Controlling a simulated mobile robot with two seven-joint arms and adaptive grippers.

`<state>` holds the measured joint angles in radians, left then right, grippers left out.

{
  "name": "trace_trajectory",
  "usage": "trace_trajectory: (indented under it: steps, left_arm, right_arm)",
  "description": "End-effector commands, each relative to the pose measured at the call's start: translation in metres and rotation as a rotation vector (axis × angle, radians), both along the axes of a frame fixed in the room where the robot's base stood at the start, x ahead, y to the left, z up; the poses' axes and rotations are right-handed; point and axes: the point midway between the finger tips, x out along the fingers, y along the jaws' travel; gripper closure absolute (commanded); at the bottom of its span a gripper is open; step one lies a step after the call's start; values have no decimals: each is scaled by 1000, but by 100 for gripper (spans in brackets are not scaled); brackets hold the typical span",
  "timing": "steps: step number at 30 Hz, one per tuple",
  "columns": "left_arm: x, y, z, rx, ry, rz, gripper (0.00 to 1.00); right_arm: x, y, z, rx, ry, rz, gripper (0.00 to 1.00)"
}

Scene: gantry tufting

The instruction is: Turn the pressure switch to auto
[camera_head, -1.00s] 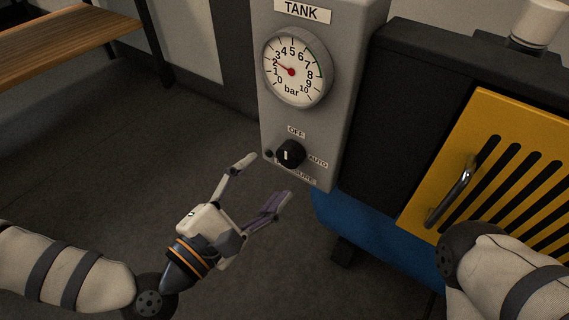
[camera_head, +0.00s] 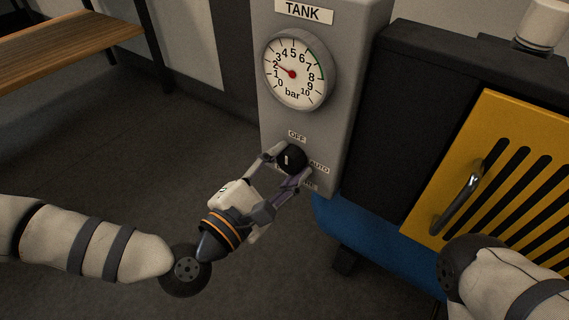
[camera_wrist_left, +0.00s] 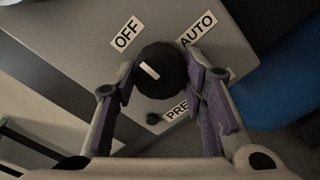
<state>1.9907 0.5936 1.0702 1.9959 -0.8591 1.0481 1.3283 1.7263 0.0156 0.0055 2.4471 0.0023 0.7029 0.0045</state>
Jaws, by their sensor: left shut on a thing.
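The pressure switch is a round black knob (camera_head: 291,158) with a white pointer mark, low on the grey tank panel (camera_head: 343,100). OFF (camera_head: 297,135) is printed above it and AUTO (camera_head: 319,167) to its right. My left gripper (camera_head: 283,166) is shut on the knob, one finger on each side. In the left wrist view the knob (camera_wrist_left: 160,72) sits between the purple finger pads, its white mark pointing toward the OFF label (camera_wrist_left: 126,34) rather than the AUTO label (camera_wrist_left: 197,30). The PRESSURE label is partly hidden by a finger. My right gripper is out of view; only its arm shows.
A gauge (camera_head: 294,71) above the switch has its red needle near 2 bar. A yellow slotted door (camera_head: 480,160) with a metal handle (camera_head: 457,204) stands right, above a blue base (camera_head: 375,232). A small dark green button (camera_wrist_left: 153,118) sits near the knob. A wooden bench (camera_head: 60,38) is back left.

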Motion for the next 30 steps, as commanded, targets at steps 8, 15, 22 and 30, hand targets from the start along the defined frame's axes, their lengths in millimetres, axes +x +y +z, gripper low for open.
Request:
trace_trajectory:
  steps: [8, 15, 22, 30]
  left_arm:
    - [0, 0, 1, 61, -45, 1, 89]
    - [0, 0, 3, 210, -155, 1, 89]
    - [0, 0, 4, 386, -283, 0, 89]
    - [0, 0, 4, 595, -435, 2, 89]
  right_arm:
    - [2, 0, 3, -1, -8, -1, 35]
    - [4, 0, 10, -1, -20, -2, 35]
    - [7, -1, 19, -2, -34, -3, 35]
    - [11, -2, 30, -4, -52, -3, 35]
